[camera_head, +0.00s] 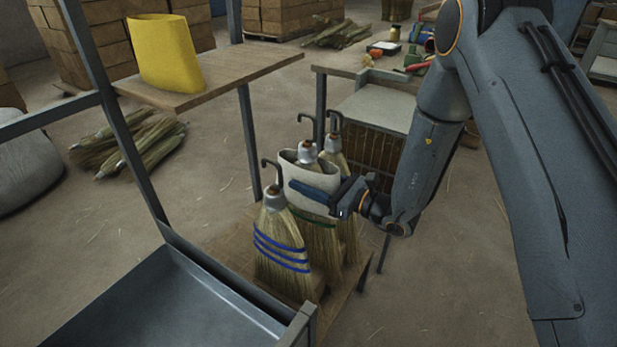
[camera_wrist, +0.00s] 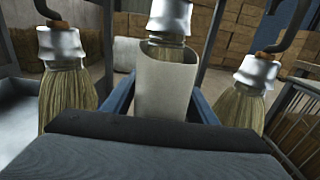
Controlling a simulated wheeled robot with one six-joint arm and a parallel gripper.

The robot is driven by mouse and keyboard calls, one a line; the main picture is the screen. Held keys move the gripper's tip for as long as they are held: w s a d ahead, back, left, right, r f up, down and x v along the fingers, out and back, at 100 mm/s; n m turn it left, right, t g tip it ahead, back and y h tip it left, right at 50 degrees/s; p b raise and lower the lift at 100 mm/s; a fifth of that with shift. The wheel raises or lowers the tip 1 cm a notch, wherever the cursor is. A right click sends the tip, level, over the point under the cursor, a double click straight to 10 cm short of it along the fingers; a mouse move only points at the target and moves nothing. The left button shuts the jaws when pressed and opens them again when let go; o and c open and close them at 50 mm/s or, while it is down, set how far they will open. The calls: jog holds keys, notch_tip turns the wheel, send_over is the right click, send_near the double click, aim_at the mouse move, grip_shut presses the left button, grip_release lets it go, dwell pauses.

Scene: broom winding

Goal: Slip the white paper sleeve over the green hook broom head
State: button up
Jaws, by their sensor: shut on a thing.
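The white paper sleeve (camera_head: 315,178) is around the upper part of the middle broom head. This broom's green band (camera_head: 318,222) and straw skirt show below the sleeve, and its metal cap (camera_head: 307,151) shows above the open rim. My gripper (camera_head: 318,196) is shut on the sleeve, with one finger along its near face. In the wrist view the sleeve (camera_wrist: 166,92) stands between my two fingers (camera_wrist: 162,108), with the cap (camera_wrist: 170,16) and some straw rising out of its opening. The sleeve's lower part is hidden there by my gripper.
A broom head with blue bands (camera_head: 280,250) stands close in front, and another broom head (camera_head: 336,152) stands close behind. A yellow sleeve (camera_head: 166,52) stands on a wooden shelf (camera_head: 215,82). A metal tray (camera_head: 165,310) is at the front left.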

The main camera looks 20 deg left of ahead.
aim_at(309, 214)
jog(key=shift+f, duration=0.3)
jog(key=shift+f+b, duration=2.9)
jog(key=shift+f, duration=2.45)
jog(key=shift+f+b, duration=0.35)
jog(key=shift+f, duration=0.45)
jog(key=o, duration=1.1)
